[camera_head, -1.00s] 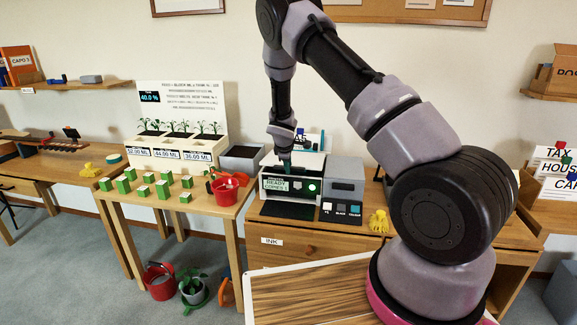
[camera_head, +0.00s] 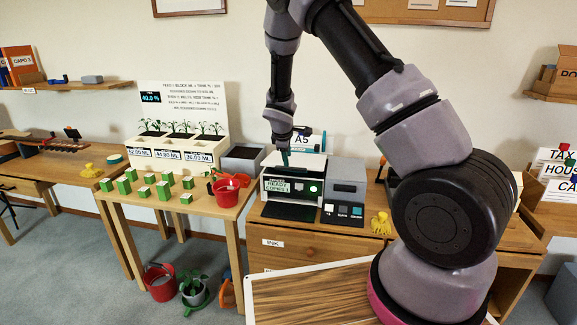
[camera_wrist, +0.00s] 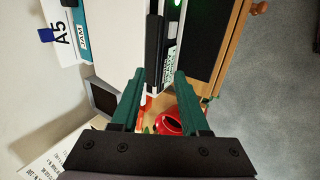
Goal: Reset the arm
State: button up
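My gripper (camera_head: 284,157) hangs from my arm above the printer (camera_head: 292,186), its dark green fingers pointing down near the printer's top. In the wrist view, the two green fingers of my gripper (camera_wrist: 160,75) stand apart with nothing between them. The printer's display reads "READY" and a green light is lit on its front.
A table on the left holds green blocks, a red watering can (camera_head: 228,188) and a planter with seedlings (camera_head: 180,147). A grey box (camera_head: 346,178) stands right of the printer. A yellow figure (camera_head: 381,222) is on the desk. A red bucket (camera_head: 160,281) is on the floor.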

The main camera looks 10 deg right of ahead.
jog(key=shift+v, duration=1.25)
jog(key=shift+w, duration=0.15)
jog(key=s+d+r+m, duration=0.3)
jog(key=s+r, duration=0.1)
jog(key=r, duration=0.3)
jog(key=s+d+r+m+y, duration=0.1)
jog(key=s+d+r+m, duration=0.2)
jog(key=r, duration=0.4)
jog(key=s+d+r+m, duration=0.2)
jog(key=s+r+m, duration=0.1)
jog(key=s+r, duration=0.3)
jog(key=s+r+m+y, duration=0.1)
jog(key=s+r+m, duration=0.3)
jog(key=s, duration=0.8)
jog(key=s+r+m+t+y, duration=0.1)
jog(key=s+r+m+y, duration=0.1)
jog(key=s+r+m, duration=0.2)
jog(key=s+r, duration=0.3)
jog(key=s, duration=0.5)
jog(key=shift+s+a+r+m+t, duration=0.2)
jog(key=shift+a+r+m+t, duration=0.1)
jog(key=shift+a+r, duration=0.1)
